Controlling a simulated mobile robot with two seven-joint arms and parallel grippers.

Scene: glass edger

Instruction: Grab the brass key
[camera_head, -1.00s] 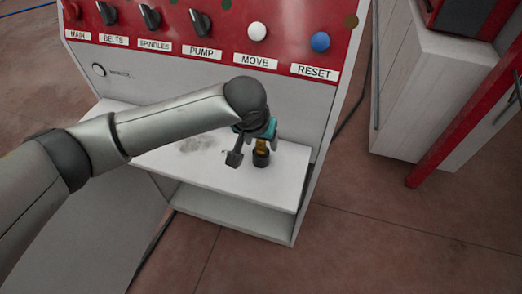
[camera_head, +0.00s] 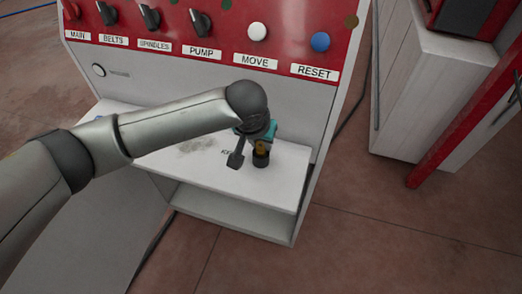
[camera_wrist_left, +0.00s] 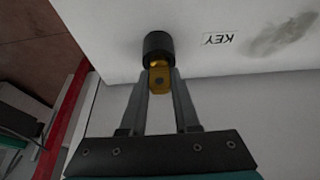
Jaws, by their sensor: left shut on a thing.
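The brass key (camera_wrist_left: 160,82) shows in the left wrist view between the two fingers of my left gripper (camera_wrist_left: 160,88), which is shut on it. The far end of the key meets a dark round cylinder (camera_wrist_left: 158,46) on the white shelf; I cannot tell how deep it sits in it. In the head view the left gripper (camera_head: 250,157) is low over the shelf, with the key (camera_head: 261,147) a small yellow patch partly hidden by the gripper. The dark cylinder (camera_head: 261,160) stands below it. My right gripper is not in view.
The white shelf (camera_head: 285,185) carries a KEY label (camera_wrist_left: 219,39) and a grey smudge. Behind it rises a red panel (camera_head: 290,20) with black knobs, a white MOVE button (camera_head: 257,32) and a blue RESET button (camera_head: 320,41). A white cabinet (camera_head: 410,100) stands at the right.

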